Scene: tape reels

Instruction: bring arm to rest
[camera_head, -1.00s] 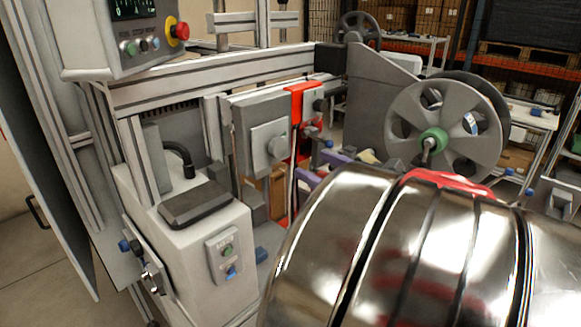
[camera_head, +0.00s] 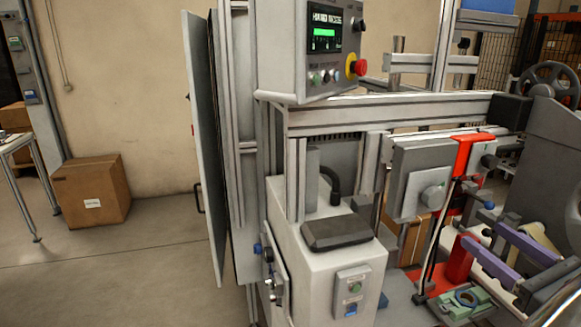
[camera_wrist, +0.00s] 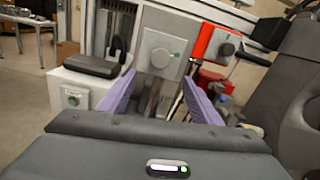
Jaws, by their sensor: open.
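My gripper (camera_head: 483,236) shows at the lower right of the head view, with its two purple fingers apart. In the wrist view, my gripper (camera_wrist: 158,78) points at the machine front, and the space between the fingers looks empty. A grey box unit with a round knob (camera_head: 432,195) stands left of the fingers in the head view. It also shows ahead, between and beyond the fingers, in the wrist view (camera_wrist: 160,50). A red bracket (camera_head: 470,152) is at its right side. No tape reel is clear in either current view.
A control panel with a red stop button (camera_head: 357,67) hangs above a white cabinet (camera_head: 312,268). A pale green fixture with a blue ring (camera_head: 464,299) lies below my gripper. An open grey door (camera_head: 204,150) stands left.

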